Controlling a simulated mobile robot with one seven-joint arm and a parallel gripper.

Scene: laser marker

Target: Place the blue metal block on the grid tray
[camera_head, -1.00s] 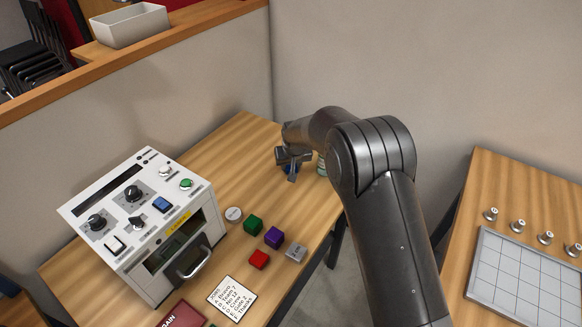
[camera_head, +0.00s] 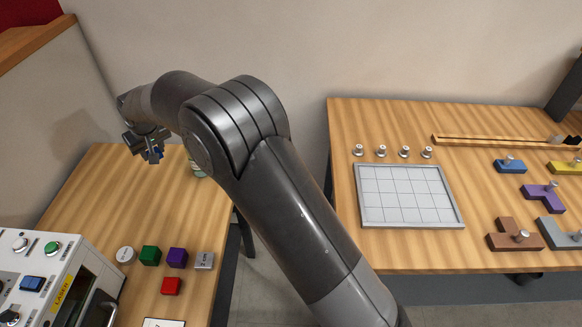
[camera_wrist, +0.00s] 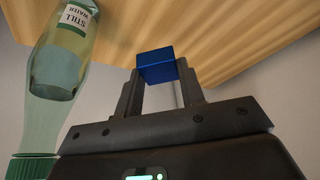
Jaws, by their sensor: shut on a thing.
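My gripper (camera_head: 152,154) is above the left table in the head view, at the end of my outstretched arm. In the wrist view my gripper (camera_wrist: 158,82) is shut on the blue metal block (camera_wrist: 157,66), which sits between the fingertips. A bit of the blue block (camera_head: 160,153) shows at the fingers in the head view. The grid tray (camera_head: 460,222) is a pale grey square with a raised rim on the right table, well to the right of my gripper. Its grid looks empty.
A water bottle (camera_wrist: 62,75) stands close beside my gripper. Green (camera_head: 150,255), purple (camera_head: 177,258), red (camera_head: 171,286) and grey (camera_head: 204,261) blocks lie on the left table near the laser machine (camera_head: 40,270). A gap separates the tables.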

